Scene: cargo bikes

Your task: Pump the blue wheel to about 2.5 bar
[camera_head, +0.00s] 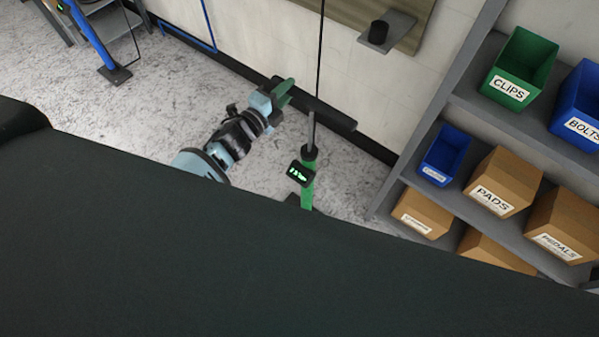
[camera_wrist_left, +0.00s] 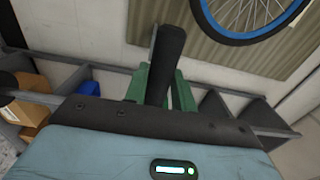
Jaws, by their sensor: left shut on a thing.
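A green floor pump (camera_head: 307,190) stands on the floor, with a small dark display showing green digits too small to read surely. Its rod is drawn up, and its black T-handle (camera_head: 325,108) is well above the barrel. My left gripper (camera_head: 281,93) is shut on the left end of this handle. In the left wrist view the black handle (camera_wrist_left: 165,55) sits between the green fingers. The blue wheel (camera_wrist_left: 238,15), with a blue rim band and spokes, is partly in view on a wall panel. The pump's foot is mostly hidden. My right gripper is not in view.
A blue post (camera_head: 92,40) with a black foot stands at the upper left. A grey shelf (camera_head: 465,95) with labelled bins and boxes stands at right. A dark line (camera_head: 320,50) hangs near the handle. A bracket (camera_head: 387,32) juts from the wall panel.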

